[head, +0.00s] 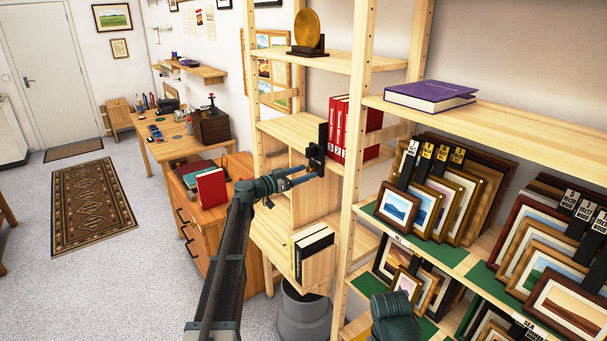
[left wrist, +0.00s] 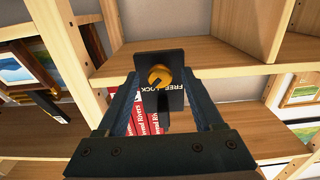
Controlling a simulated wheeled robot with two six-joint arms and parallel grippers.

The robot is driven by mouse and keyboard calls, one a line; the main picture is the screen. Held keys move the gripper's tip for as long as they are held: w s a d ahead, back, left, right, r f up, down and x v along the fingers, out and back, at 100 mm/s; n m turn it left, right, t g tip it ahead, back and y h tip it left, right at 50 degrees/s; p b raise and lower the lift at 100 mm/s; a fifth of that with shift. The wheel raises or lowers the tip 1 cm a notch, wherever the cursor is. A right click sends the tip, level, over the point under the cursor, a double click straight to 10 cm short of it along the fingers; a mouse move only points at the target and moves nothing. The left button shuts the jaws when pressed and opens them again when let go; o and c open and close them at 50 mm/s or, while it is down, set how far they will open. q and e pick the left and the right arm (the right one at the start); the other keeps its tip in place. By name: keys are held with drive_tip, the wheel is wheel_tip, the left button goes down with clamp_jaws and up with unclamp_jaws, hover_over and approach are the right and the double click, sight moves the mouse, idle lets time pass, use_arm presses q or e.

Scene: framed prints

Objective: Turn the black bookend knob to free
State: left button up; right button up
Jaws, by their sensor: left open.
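The black bookend (head: 321,150) stands upright on a middle wooden shelf, at the left end of a row of red books (head: 338,128). In the left wrist view the bookend (left wrist: 176,58) faces me with a round golden knob (left wrist: 159,76) on it. Small white FREE and LOCK lettering sits beside the knob; I cannot tell which word the knob's dark mark points to. My left gripper (head: 308,174) is open in front of the bookend. In the left wrist view its fingers (left wrist: 161,88) lie either side of the knob, with no clear contact.
A purple book (head: 428,95) lies on the upper right shelf. A golden disc (head: 307,29) stands on the upper shelf. Framed prints (head: 397,207) fill the right shelves. Shelf posts (head: 355,130) stand close right.

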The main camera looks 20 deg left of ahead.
use_arm(q)
drive_tip(key=shift+c, duration=0.2)
clamp_jaws()
drive_tip(key=shift+n, duration=0.3)
drive_tip(key=n, duration=0.3)
drive_tip(key=shift+n, duration=0.3)
drive_tip(key=n, duration=0.4)
drive_tip(key=shift+n, duration=0.3)
drive_tip(key=n, duration=0.4)
drive_tip(key=shift+d+n, duration=0.1)
drive_tip(key=shift+n, duration=0.2)
drive_tip(key=shift+r+n, duration=0.1)
drive_tip(key=shift+n, duration=2.1)
